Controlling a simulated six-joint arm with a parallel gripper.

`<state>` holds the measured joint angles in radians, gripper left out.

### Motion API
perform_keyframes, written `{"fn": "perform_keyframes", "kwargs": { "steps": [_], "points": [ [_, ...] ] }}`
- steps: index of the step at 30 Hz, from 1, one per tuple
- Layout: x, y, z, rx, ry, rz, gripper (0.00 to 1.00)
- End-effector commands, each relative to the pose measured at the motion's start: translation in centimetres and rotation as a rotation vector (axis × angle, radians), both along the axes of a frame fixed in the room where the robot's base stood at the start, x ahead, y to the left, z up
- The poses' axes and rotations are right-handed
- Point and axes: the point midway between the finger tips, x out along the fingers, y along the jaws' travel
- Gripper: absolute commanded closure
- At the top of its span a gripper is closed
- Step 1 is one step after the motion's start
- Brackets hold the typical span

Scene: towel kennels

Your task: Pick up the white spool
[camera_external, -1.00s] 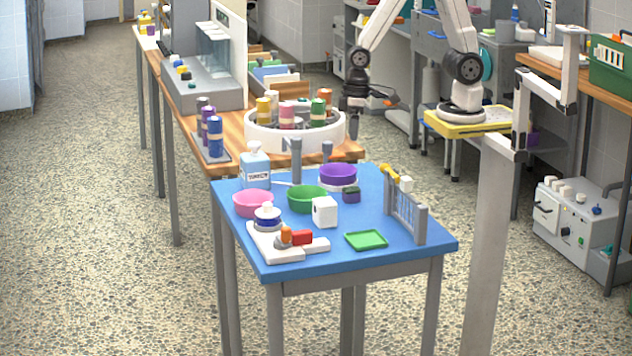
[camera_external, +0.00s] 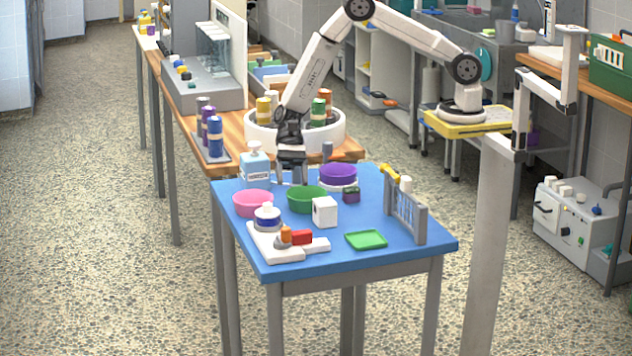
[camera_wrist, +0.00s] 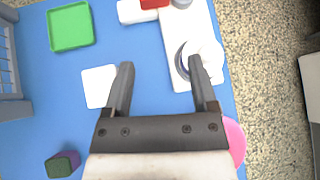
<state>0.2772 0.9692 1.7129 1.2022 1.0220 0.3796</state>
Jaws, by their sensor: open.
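A white round piece with a blue band and a narrower top (camera_external: 267,214), which looks like the white spool, stands upright on a white stand (camera_external: 289,254) at the table's left. In the wrist view the white spool (camera_wrist: 211,55) is at the right, partly hidden behind the right finger. My gripper (camera_external: 291,178) is open and empty, pointing down over the back of the blue table, behind the spool and to its right. In the wrist view my gripper (camera_wrist: 161,66) has its fingers wide apart, with bare table and part of the stand between them.
A white block (camera_external: 324,211), pink bowl (camera_external: 252,203), green bowl (camera_external: 306,199), purple bowl (camera_external: 338,174) and a bottle (camera_external: 255,168) stand close by. Orange and red pieces sit on the stand. A grey rack (camera_external: 405,215) stands at the right. The front right is free beside a green tray (camera_external: 366,239).

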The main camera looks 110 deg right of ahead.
Motion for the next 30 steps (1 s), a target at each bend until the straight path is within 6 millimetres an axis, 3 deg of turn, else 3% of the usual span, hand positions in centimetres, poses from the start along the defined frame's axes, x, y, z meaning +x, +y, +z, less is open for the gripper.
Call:
{"fn": "perform_keyframes", "kwargs": {
  "steps": [9, 19, 30],
  "points": [
    [4.1, -1.9, -2.8, 0.246, 0.051, -0.253, 0.26],
    [4.8, -2.3, -3.2, 0.292, 0.055, -0.296, 0.26],
    [5.7, -0.2, -4.1, 0.289, 0.056, -0.295, 0.26]
  ]
}}
